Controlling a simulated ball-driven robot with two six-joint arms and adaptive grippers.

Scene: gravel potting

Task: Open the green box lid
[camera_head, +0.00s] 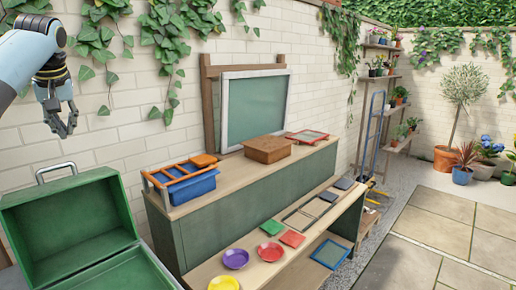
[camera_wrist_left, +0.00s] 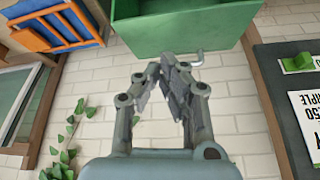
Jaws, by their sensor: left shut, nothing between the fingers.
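The green box (camera_head: 110,262) is at the lower left of the head view, with its lid (camera_head: 65,228) standing raised at the back and a metal handle (camera_head: 56,170) on the lid's top edge. Part of the box is cut off by the frame. The green box also shows at the top of the left wrist view (camera_wrist_left: 185,25), with a bit of the metal handle (camera_wrist_left: 196,60). My left gripper (camera_head: 66,130) is above the handle, apart from it, shut and empty. It shows in the middle of the left wrist view (camera_wrist_left: 172,72). My right gripper is not in view.
A wooden bench (camera_head: 290,165) holds a blue bin (camera_head: 190,189) with an orange rack, a brown box (camera_head: 268,149) and a red-framed tray (camera_head: 308,136). A lower shelf carries several coloured saucers. A brick wall stands behind. Paving (camera_head: 440,215) at the right is clear.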

